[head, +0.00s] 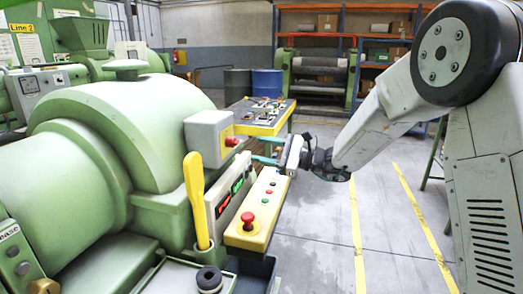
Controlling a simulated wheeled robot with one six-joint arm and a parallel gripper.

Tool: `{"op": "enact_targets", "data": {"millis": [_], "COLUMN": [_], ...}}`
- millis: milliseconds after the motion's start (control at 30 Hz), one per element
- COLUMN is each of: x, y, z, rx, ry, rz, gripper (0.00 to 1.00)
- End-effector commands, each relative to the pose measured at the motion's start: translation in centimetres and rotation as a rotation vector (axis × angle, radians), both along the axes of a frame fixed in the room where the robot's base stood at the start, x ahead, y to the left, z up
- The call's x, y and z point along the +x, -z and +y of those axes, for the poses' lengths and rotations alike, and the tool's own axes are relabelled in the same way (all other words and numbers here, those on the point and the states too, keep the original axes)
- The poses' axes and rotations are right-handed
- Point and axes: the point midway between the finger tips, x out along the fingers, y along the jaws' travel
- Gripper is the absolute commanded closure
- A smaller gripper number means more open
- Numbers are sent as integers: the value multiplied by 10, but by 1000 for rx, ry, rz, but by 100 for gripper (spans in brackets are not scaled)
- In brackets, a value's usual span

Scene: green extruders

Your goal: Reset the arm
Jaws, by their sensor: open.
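My arm reaches in from the right edge, bent at a large dark round joint, with its forearm sloping down to the left. My gripper (289,156) is at its end, near the middle of the picture. It is open, and I see nothing held in it. It is just above and behind the yellow control box (262,200) with the red mushroom button (248,221). I cannot tell whether it touches anything there.
A large green extruder (120,125) with a yellow lever (196,200) fills the left. A yellow-edged control panel (262,114) stands behind my gripper. The grey floor (320,235) at centre right is clear.

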Motion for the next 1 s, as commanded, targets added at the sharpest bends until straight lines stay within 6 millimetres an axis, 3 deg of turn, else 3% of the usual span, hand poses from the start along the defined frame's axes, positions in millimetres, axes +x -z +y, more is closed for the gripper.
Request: {"op": "enact_targets", "data": {"millis": [167, 267, 433, 567, 700, 800, 1000], "x": [-5, -26, -104, -176, -246, -288, -354], "y": [7, 31, 52, 54, 55, 54, 51], "z": [2, 7, 5, -14, -49, -79, -139], "rx": [-34, -119, -357, -579, -818, -982, -1297], "ry": [-22, -97, -314, -498, -672, -775, -929], "rz": [-6, 7, -38, -123, -225, -299, -430], "gripper": [48, 48, 48, 48, 48, 48, 48]}}
